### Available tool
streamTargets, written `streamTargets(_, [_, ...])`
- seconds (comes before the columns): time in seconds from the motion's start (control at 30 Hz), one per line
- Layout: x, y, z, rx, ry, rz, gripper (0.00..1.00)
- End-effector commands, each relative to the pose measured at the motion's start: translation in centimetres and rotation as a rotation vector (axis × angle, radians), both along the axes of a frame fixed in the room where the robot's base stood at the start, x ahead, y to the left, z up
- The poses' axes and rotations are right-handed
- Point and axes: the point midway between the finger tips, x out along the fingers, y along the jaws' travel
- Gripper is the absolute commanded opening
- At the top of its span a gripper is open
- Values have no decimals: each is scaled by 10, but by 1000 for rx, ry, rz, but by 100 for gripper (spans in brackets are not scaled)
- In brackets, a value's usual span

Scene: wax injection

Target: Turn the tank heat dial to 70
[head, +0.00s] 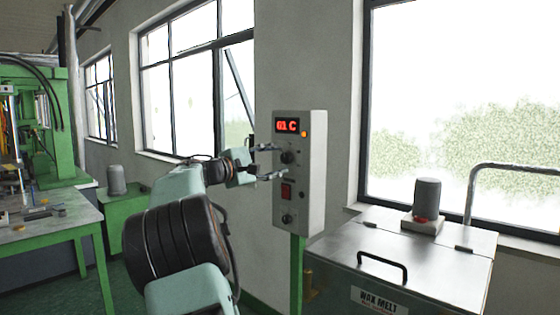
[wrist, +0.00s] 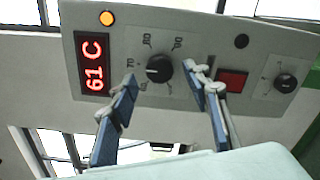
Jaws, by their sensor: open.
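The control box (head: 313,180) is a pale grey panel on a green post; its red display (head: 287,125) reads 61 C. The tank heat dial (head: 288,157) is a black round knob below the display. In the wrist view the panel appears turned sideways, and the dial (wrist: 159,69) has printed numbers around it, a 70 among them. A light mark shows on the dial's left side, but its exact setting is hard to read. My gripper (head: 277,162) is open in front of the panel. In the wrist view its fingers (wrist: 163,76) stand either side of the dial, apparently not touching it.
A red switch (head: 287,190) and a smaller black knob (head: 287,218) sit below the dial. An orange lamp (head: 304,134) glows beside the display. The steel wax melt tank (head: 430,260) stands to the right, and a green workbench (head: 50,222) to the left.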

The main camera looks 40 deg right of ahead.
Motion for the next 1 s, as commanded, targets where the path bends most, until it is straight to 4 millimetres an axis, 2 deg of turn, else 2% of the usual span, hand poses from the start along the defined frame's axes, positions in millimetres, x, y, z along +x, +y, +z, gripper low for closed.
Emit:
streamTargets(0.2, [-2, 48, 0, 2, -1, 6, 44])
streamTargets(0.43, [-6, 85, 0, 1, 0, 4, 44])
streamTargets(0.63, [-8, 97, 0, 0, -1, 1, 44])
streamTargets(1.0, [-8, 98, 0, 0, -1, 1, 44])
